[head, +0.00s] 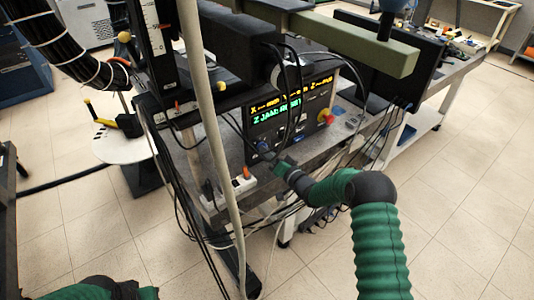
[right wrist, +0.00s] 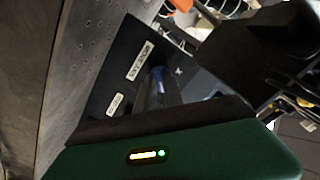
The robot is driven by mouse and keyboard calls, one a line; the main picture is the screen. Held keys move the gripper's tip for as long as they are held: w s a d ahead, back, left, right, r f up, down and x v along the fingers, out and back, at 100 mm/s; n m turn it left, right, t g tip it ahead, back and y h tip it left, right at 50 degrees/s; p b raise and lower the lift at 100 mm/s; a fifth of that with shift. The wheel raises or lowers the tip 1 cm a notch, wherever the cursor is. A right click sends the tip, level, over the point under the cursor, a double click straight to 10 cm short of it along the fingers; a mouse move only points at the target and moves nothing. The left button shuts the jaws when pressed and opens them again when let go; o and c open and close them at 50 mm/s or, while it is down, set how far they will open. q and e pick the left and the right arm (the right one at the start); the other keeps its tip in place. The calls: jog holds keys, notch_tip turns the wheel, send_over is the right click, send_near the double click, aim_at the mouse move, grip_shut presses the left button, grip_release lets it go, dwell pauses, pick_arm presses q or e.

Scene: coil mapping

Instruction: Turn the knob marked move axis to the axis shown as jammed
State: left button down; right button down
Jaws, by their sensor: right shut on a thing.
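The control box has a dark panel with a lit display (head: 290,107). Its yellow line shows X, Y and Z readings, and its green line starts with what looks like "Z JAM". My right gripper (head: 276,160) is at the lower left of the panel. In the right wrist view a dark knob with a blue mark (right wrist: 158,82) sits at my jaws, and they are shut on it. A white label (right wrist: 139,61) is beside it, too blurred to read surely, as is the knob's pointer setting. Only part of my left arm shows at the bottom left; its gripper is out of sight.
A red button (head: 326,117) is on the panel's right side. Black cables hang in front of the box and below the grey bench. A pale pole (head: 208,120) rises left of the panel. A green beam (head: 350,45) crosses above. Tiled floor on the right is clear.

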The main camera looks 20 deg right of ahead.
jog(key=shift+w+d+r+m, duration=0.15)
jog(key=shift+d+r+m, duration=0.1)
jog(key=shift+r+m, duration=0.1)
jog(key=c, duration=1.8)
grip_release()
jog(key=shift+o, duration=1.2)
jog(key=shift+f, duration=0.1)
jog(key=shift+o, duration=0.5)
jog(key=shift+f, duration=0.2)
jog(key=v, duration=1.7)
jog(key=shift+w, duration=0.1)
